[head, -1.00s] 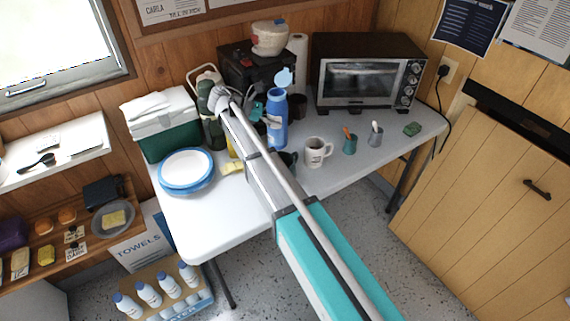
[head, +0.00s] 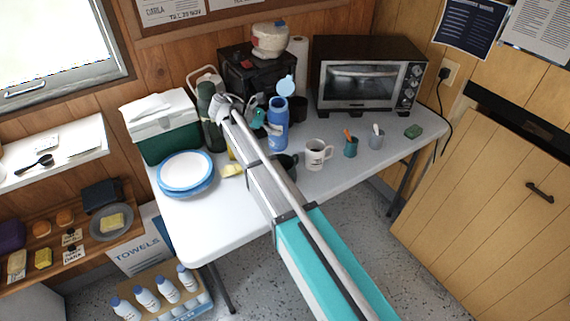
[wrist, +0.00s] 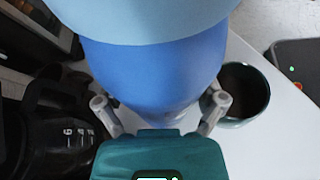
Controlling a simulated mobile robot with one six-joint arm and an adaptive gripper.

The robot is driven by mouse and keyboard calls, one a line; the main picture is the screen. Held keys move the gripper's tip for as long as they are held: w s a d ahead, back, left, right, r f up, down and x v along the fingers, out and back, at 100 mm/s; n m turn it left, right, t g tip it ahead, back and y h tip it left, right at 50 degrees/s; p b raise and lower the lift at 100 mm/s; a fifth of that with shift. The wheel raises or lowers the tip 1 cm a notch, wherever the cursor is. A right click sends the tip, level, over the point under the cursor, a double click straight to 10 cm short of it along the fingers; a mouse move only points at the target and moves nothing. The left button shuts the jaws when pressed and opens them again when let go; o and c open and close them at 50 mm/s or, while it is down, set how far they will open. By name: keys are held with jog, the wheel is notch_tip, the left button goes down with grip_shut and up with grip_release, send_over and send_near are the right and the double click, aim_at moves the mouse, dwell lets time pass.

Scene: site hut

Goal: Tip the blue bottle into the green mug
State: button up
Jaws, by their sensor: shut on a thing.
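The blue bottle (head: 278,128) is in my gripper above or at the white table, near upright, with its light blue lid (head: 286,86) flipped open. In the wrist view the bottle (wrist: 155,70) fills the middle, and my gripper (wrist: 160,106) has its two fingers shut on its sides. The dark green mug (head: 290,160) stands on the table, partly hidden behind my arm. In the wrist view the mug (wrist: 262,98) is just right of the bottle, upright, its inside dark. I cannot tell whether the bottle's base touches the table.
A toaster oven (head: 365,75) and black coffee maker (head: 250,75) are behind. A glass carafe (wrist: 70,135) is close left of the gripper in the wrist view.

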aim_at(272, 137)
notch_tip(272, 137, down, 3)
jog(key=shift+s+m+t+b, duration=0.15)
jog(key=shift+m+t+b, duration=0.3)
jog(key=shift+b, duration=0.6)
jog(key=shift+f+m, duration=0.2)
jog(key=shift+m, duration=0.05)
jog(key=shift+s+r, duration=0.1)
jog(key=shift+r, duration=0.05)
jog(key=shift+s+d+m+t, duration=0.1)
jog(key=shift+m+t, duration=0.25)
jog(key=shift+m, duration=0.05)
jog(key=shift+s+f+m+t+b, duration=0.25)
jog(key=shift+f+m+t+b, duration=0.2)
jog(key=shift+m+b, duration=0.2)
jog(key=shift+w+f+m+t+b, duration=0.2)
jog(key=shift+f+m+t+b, duration=0.3)
jog(key=shift+b, duration=0.2)
jog(key=shift+w+r+m, duration=0.15)
jog(key=shift+r+m, duration=0.2)
jog(key=shift+w+r+m+t, duration=0.15)
jog(key=shift+w+m+t, duration=0.05)
jog(key=shift+m+t, duration=0.2)
jog(key=shift+w+f+m+t+b, duration=0.15)
jog(key=shift+f+m+t+b, duration=0.2)
jog(key=shift+f+b, duration=0.4)
jog(key=shift+w+r+m+t+b, duration=0.1)
jog(key=shift+r+m+t+b, duration=0.1)
jog(key=shift+m+t+b, duration=0.45)
